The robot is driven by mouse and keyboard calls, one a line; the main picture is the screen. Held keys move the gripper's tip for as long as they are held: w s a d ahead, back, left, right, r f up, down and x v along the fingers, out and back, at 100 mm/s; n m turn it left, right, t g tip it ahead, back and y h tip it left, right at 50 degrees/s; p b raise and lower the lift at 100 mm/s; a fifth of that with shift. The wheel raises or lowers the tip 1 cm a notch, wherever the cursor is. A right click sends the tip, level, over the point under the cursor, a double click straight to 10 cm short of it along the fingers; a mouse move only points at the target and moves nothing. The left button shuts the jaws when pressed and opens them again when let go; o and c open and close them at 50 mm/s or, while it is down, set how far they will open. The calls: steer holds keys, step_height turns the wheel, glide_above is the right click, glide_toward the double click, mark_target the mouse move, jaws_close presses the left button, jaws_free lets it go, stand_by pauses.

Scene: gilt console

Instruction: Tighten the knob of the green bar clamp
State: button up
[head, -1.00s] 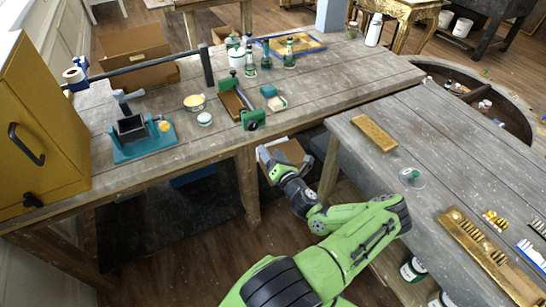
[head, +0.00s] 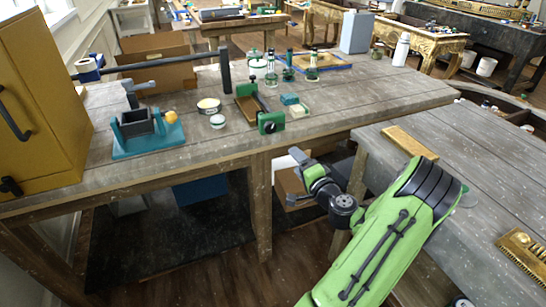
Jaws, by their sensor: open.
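The green bar clamp (head: 271,122) lies on the grey wooden workbench (head: 340,110), near its front edge. Its green end faces me, with a small dark knob on it, and its bar runs back beside a brown wooden piece (head: 247,107). A second green part (head: 249,87) shows at its far end. My gripper (head: 298,157) is in front of the bench edge, below and to the right of the clamp in the picture, apart from it. It is open and looks empty.
A teal vise (head: 145,132) and a yellow cabinet (head: 38,110) stand to the left. A tub (head: 208,105), a teal block (head: 289,99) and green bottles (head: 312,70) are near the clamp. A second table (head: 470,165) is at right.

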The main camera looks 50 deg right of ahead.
step_height(320, 180, up, 2)
steer(key=a+n+h+b, duration=0.1)
steer(key=a+n+b, duration=0.1)
steer(key=n+b, duration=0.8)
steer(key=n+p, duration=0.3)
steer(key=p, duration=0.3)
glide_toward(272, 129)
steer(key=shift+t, duration=0.3)
steer(key=x, duration=0.9)
steer(key=shift+w+d+f, duration=0.1)
steer(key=shift+w+f, duration=0.05)
steer(key=shift+f, duration=0.15)
steer(key=c, duration=1.1)
steer(key=shift+m, duration=0.3)
steer(key=m, duration=0.2)
steer(key=shift+m, duration=1.7)
